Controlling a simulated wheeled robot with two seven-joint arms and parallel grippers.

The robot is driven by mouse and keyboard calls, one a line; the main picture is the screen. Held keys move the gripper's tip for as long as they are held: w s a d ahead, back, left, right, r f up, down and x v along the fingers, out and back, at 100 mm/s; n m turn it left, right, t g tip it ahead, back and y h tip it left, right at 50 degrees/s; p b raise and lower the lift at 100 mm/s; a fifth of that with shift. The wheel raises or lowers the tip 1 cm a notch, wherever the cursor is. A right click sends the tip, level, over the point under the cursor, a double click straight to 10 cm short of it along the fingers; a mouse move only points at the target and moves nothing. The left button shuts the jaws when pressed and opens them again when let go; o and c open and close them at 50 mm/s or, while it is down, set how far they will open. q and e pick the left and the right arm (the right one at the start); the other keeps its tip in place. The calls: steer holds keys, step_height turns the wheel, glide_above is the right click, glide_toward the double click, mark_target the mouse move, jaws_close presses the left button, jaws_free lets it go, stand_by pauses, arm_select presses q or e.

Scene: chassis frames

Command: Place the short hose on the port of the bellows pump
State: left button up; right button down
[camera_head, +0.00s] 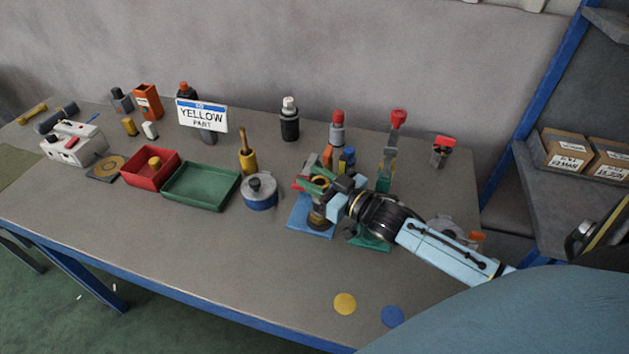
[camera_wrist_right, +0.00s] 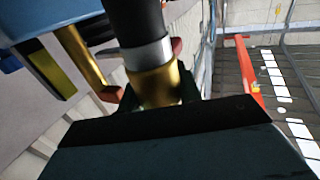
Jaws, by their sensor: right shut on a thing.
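My right gripper (camera_head: 322,190) reaches in from the right and is shut above the blue base (camera_head: 301,222) at the table's centre right. The bellows pump seems to be the dark, ringed body (camera_head: 318,218) on this base, partly hidden by the gripper. In the right wrist view a short black tube with a silver band and a brass-coloured end (camera_wrist_right: 152,60) stands between the fingers; I take it for the short hose. In the head view the gripper mostly hides it. I cannot tell whether it touches the port. My left gripper is not in view.
Close behind the gripper stand a red-topped grey post (camera_head: 337,130) and a tall red-capped tool (camera_head: 390,150). A blue pot (camera_head: 259,192) and green tray (camera_head: 201,187) lie to the left. The front of the table is clear except for yellow (camera_head: 345,303) and blue (camera_head: 392,316) discs.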

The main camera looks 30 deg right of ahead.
steer(key=shift+f, duration=0.15)
steer(key=shift+f, duration=0.15)
steer(key=c, duration=1)
jaws_free()
steer(key=shift+o, duration=0.2)
steer(key=v, duration=1.2)
